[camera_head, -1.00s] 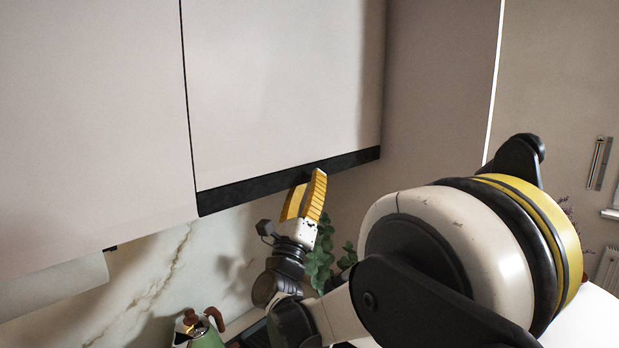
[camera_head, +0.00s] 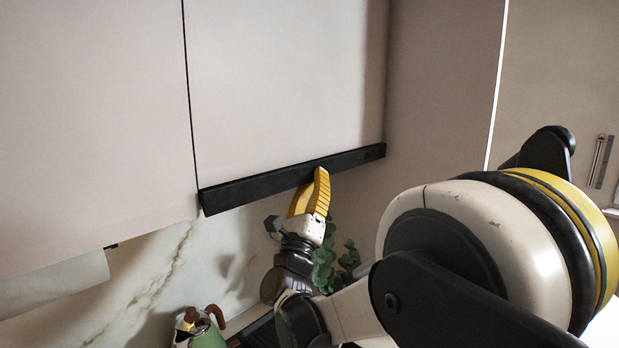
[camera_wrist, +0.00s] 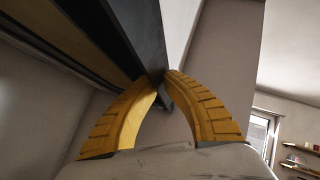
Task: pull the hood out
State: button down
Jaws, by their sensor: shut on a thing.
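The hood's black front strip (camera_head: 255,188) runs along the bottom of the pale upper cabinet (camera_head: 285,80). It stands a little forward of the cabinet face. My gripper (camera_head: 318,178) has yellow ribbed fingers and reaches up from below to the strip, right of its middle. In the wrist view the dark hood edge (camera_wrist: 138,40) comes down between the fingertips, and my gripper (camera_wrist: 162,84) is shut on it. The far side of the pinched edge is hidden.
A green kettle (camera_head: 205,335) stands at the bottom below the cabinets. A leafy plant (camera_head: 325,265) is just behind my gripper. A tall side panel (camera_head: 440,90) closes the right side. A paper roll (camera_head: 55,282) hangs at left.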

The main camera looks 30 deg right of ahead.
jog(key=s+d, duration=0.4)
jog(key=s, duration=0.7)
jog(key=shift+s+d, duration=0.2)
jog(key=shift+d, duration=0.2)
jog(key=shift+r, duration=0.1)
jog(key=c, duration=1.4)
grip_release()
jog(key=v, duration=1.2)
